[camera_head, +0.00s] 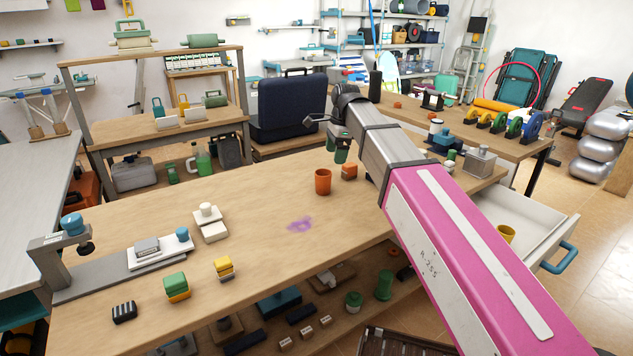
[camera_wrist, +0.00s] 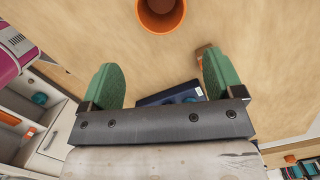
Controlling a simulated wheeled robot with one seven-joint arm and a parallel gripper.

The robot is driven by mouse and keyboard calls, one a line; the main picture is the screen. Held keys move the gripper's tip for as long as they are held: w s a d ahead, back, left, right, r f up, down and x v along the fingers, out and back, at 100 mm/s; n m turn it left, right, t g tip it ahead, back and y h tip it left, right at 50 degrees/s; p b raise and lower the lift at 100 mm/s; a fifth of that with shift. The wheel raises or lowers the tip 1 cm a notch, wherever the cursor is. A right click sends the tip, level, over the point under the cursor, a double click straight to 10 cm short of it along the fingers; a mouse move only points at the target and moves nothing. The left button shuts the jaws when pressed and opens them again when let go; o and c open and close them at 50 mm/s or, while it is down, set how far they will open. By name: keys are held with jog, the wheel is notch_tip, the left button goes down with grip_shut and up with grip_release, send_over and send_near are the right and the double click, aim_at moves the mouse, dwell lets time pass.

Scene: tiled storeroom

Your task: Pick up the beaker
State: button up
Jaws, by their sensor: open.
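An orange beaker (camera_head: 322,182) stands upright on the wooden workbench (camera_head: 262,192), its open top up. It also shows at the top edge of the wrist view (camera_wrist: 160,14), partly cut off, and looks empty. My gripper (camera_head: 340,150) is above the bench, behind and slightly right of the beaker in the head view. Its two green fingers are spread apart in the wrist view (camera_wrist: 162,62), with nothing held between them. The beaker lies beyond the fingertips, apart from them. A second, yellow-orange cup (camera_head: 507,234) sits in an open drawer at the right.
A purple stain (camera_head: 300,225) marks the clear bench surface in front. White blocks (camera_head: 209,226) and a green-and-orange block (camera_head: 176,286) are to the left. A dark blue case (camera_head: 288,105) stands behind. The open drawer (camera_head: 545,222) juts out right.

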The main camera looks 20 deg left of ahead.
aim_at(322, 180)
jog(key=shift+s+a+f, duration=0.3)
jog(key=shift+a+f, duration=0.35)
jog(key=shift+f, duration=1.05)
jog(key=shift+s+a+f, duration=0.25)
jog(key=shift+a+f, duration=0.35)
jog(key=shift+f, duration=1.15)
jog(key=shift+s+a+f, duration=0.3)
jog(key=shift+a+f, duration=0.35)
jog(key=shift+f, duration=1.05)
jog(key=c, duration=1)
